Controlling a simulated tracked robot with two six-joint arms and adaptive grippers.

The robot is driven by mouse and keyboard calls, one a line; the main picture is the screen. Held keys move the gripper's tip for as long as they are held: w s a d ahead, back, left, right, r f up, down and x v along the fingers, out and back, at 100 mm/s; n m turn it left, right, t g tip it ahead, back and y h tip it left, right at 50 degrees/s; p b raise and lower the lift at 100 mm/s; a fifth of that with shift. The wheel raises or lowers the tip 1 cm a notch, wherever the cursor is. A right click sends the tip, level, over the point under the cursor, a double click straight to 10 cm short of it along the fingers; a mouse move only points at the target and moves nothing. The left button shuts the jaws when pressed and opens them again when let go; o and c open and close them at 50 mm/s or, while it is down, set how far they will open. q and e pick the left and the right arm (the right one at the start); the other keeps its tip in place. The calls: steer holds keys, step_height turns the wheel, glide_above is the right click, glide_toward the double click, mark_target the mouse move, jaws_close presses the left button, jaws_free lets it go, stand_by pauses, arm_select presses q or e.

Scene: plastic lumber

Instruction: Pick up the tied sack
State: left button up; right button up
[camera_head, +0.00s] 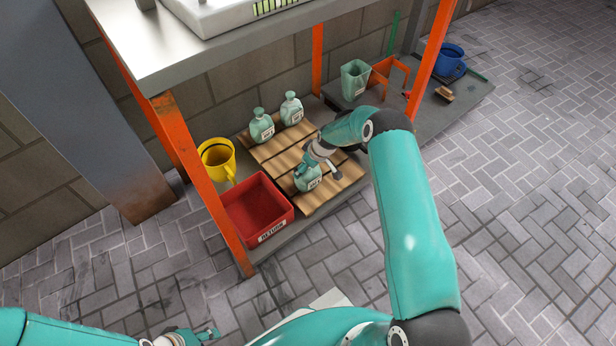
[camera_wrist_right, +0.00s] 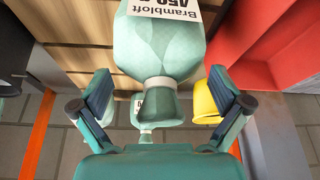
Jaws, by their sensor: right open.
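Pale green tied sacks with white labels stand on a slatted wooden pallet (camera_head: 269,157). The nearest sack (camera_head: 307,181) is at the pallet's front, and two more, the left one (camera_head: 262,127) and the right one (camera_head: 291,109), stand at its back. My right gripper (camera_head: 322,168) is over the nearest sack and partly hides it. In the right wrist view my right gripper (camera_wrist_right: 160,90) is open, one finger on each side of that sack's (camera_wrist_right: 160,45) tied neck, with gaps visible on both sides. My left gripper (camera_head: 207,334) is at the bottom edge, far from the sacks; its jaws are unclear.
A red bin (camera_head: 257,207) labelled RETURN is left of the nearest sack, with a yellow bucket (camera_head: 217,158) behind it. Orange posts (camera_head: 202,185) hold a grey tabletop (camera_head: 180,50) above the low shelf. A green bin (camera_head: 354,80) and a blue bucket (camera_head: 449,58) are farther right.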

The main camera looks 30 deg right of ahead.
steer(key=shift+r, duration=0.1)
steer(key=c, duration=1.7)
